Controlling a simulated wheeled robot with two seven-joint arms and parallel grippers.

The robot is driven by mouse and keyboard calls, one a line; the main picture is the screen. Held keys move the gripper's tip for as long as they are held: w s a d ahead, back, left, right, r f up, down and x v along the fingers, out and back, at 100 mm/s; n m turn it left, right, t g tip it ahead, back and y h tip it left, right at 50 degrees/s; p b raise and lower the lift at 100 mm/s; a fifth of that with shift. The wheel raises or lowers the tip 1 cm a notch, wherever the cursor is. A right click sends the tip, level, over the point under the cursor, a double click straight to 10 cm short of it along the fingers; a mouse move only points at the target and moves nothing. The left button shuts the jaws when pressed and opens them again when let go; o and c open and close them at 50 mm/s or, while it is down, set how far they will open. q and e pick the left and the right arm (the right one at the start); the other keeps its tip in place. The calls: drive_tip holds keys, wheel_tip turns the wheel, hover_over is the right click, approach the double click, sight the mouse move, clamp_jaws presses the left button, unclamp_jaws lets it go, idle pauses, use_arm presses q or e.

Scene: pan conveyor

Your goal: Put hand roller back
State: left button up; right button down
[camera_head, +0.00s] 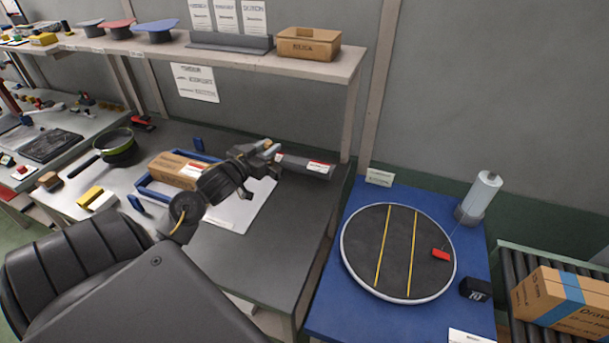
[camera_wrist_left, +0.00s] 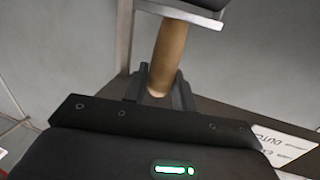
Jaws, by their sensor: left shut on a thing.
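My left gripper (camera_head: 264,162) is above the back right part of the grey workbench. In the left wrist view the gripper (camera_wrist_left: 162,92) is shut on the tan handle of the hand roller (camera_wrist_left: 167,56). The handle runs away from the fingers to a pale metal frame (camera_wrist_left: 185,10) and a dark part at the top edge. In the head view the hand roller is small and largely hidden by the gripper. A dark grey holder or bar (camera_head: 295,162) with a red and white label shows just right of the gripper; I cannot tell whether they touch.
A brown box (camera_head: 181,171) and a blue tray frame (camera_head: 152,192) are left of the gripper. A pan (camera_head: 120,148) is further left. A shelf (camera_head: 345,66) overhangs the bench's back. A round turntable (camera_head: 398,252) stands on a blue table at right. The bench front is clear.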

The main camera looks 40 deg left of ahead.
use_arm(q)
drive_tip(key=w+d+f+p, duration=0.2)
drive_tip(key=w+d+f, duration=0.3)
drive_tip(key=w+f, duration=0.4)
wheel_tip(320, 180, down, 2)
drive_tip(key=shift+w+d+f+p, duration=0.15)
drive_tip(key=shift+d+f+p, duration=0.05)
drive_tip(key=shift+f+p, duration=0.1)
drive_tip(key=shift+f, duration=0.1)
drive_tip(key=o, duration=0.9)
drive_tip(key=shift+o, duration=0.4)
